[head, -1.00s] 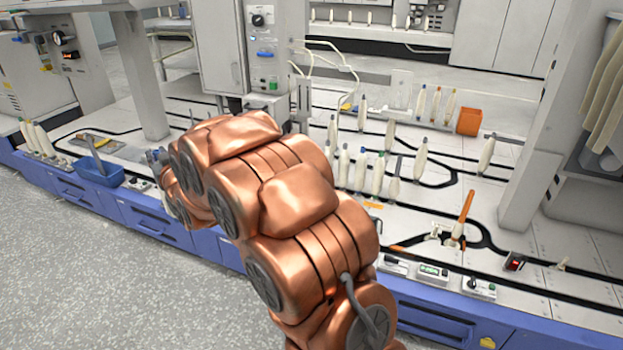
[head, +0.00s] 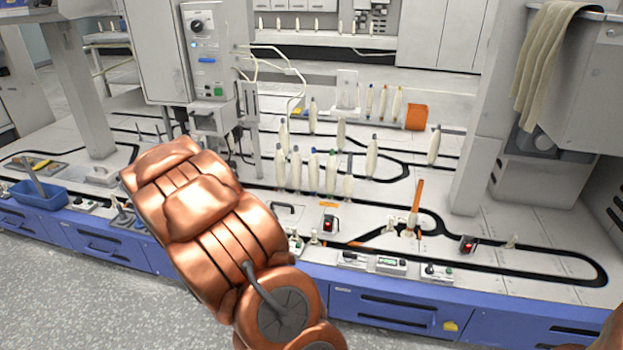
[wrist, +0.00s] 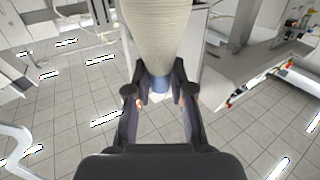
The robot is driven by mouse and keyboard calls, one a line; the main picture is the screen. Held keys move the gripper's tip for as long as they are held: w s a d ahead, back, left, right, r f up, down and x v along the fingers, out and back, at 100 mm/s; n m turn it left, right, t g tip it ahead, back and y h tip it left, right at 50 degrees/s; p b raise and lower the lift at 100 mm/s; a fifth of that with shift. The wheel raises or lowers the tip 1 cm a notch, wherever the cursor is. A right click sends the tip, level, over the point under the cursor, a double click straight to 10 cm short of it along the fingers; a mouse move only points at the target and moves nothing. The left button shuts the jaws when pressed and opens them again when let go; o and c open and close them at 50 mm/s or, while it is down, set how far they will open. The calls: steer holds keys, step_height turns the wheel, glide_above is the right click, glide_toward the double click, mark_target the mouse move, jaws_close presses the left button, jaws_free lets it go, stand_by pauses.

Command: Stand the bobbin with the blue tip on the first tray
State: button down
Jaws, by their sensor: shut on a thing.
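A cream bobbin (wrist: 157,32) with a blue tip (wrist: 158,83) fills the top middle of the wrist view. My gripper (wrist: 159,93) is shut on it near the blue tip, with one dark finger on each side. The bobbin's far end is cut off by the picture edge. In the head view neither my gripper nor the held bobbin shows. Several other cream bobbins (head: 313,170) stand upright in a cluster on the white worktop (head: 540,238), some with dark or coloured tips. I cannot tell which surface is the first tray.
An orange box (head: 416,117) stands at the back beside several thin bobbins (head: 383,102). An orange-topped upright piece (head: 416,205) stands nearer the front. A grey post (head: 485,150) rises at the right. A blue bin (head: 40,193) sits at the far left.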

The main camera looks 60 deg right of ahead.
steer(key=s+d+f+m+g+h+b, duration=0.1)
steer(key=s+d+f+m+g+h, duration=0.35)
steer(key=s+d, duration=0.8)
steer(key=s+d+f+m+g+h+b, duration=0.2)
steer(key=s+d+f+m+g, duration=0.4)
steer(key=s+d, duration=0.6)
steer(key=shift+n+g, duration=0.45)
steer(key=shift+n, duration=0.4)
steer(key=f+b, duration=0.2)
steer(key=f, duration=0.1)
steer(key=f+b, duration=0.1)
steer(key=shift+w+d+f, duration=0.15)
steer(key=shift+d+f, duration=0.15)
steer(key=shift+f, duration=0.1)
steer(key=shift+r, duration=0.2)
steer(key=shift+r+p, duration=0.1)
steer(key=shift+p, duration=0.45)
steer(key=shift+f, duration=0.4)
steer(key=shift+r+p, duration=0.7)
steer(key=shift+r, duration=0.1)
steer(key=shift+f, duration=0.85)
stand_by(1.1)
